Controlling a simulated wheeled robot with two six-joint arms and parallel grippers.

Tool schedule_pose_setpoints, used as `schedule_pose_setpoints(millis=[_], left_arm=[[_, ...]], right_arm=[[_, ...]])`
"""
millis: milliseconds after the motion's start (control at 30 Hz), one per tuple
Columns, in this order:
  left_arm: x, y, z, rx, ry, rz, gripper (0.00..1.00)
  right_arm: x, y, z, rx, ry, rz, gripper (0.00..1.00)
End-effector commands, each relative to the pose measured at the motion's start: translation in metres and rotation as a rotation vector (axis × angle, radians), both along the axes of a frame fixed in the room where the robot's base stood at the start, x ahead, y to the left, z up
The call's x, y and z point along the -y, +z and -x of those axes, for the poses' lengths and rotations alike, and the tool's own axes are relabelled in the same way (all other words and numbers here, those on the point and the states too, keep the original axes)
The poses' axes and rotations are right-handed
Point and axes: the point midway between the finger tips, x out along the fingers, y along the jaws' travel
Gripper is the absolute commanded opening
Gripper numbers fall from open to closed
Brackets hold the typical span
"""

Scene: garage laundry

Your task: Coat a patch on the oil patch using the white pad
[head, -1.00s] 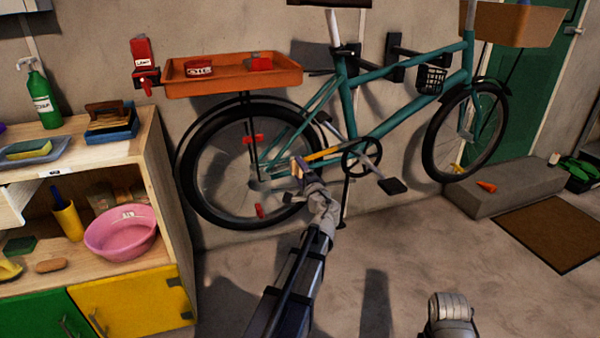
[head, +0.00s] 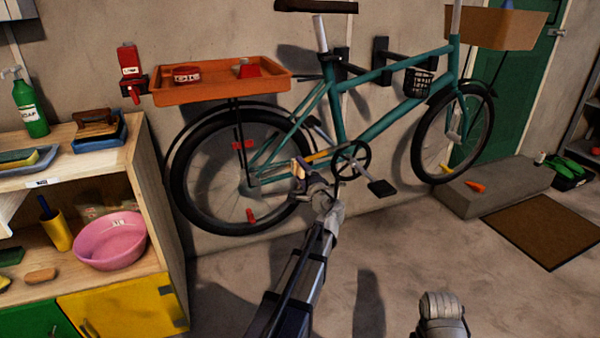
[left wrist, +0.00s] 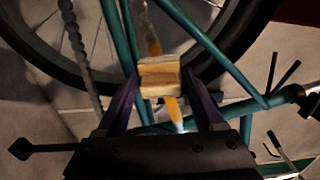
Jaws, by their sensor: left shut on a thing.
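My left gripper (head: 300,172) is shut on a small pale block, which looks like the pad (left wrist: 160,76). In the left wrist view the block sits between both fingers and looks cream to tan rather than pure white. The gripper is in front of the teal bicycle (head: 376,125), between the rear wheel and the crank. An orange-yellow strip (head: 326,154) runs along the bike there. It also shows behind the block in the left wrist view (left wrist: 172,112). I cannot tell whether this strip is the oil patch, or whether the pad touches it.
An orange tray (head: 220,91) is above the rear wheel. A wooden shelf unit (head: 150,190) with a pink basin (head: 110,242) stands at the left. A pedal (head: 381,188) sticks out right of the gripper. A grey step (head: 500,190) and brown mat (head: 545,232) lie right; open floor is in front.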

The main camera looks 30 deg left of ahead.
Motion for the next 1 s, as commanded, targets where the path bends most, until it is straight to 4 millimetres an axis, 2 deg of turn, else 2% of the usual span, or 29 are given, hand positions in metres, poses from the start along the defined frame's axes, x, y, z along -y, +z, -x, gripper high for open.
schedule_pose_setpoints(millis=[600,1000], left_arm=[[-0.027,-0.009,0.029,0.0,0.003,0.0,0.24],[-0.026,-0.008,0.031,0.0,0.003,0.0,0.24]], right_arm=[[0.0,-0.009,0.0,0.0,0.0,0.0,0.5],[0.0,-0.008,0.0,0.0,0.0,0.0,0.5]])
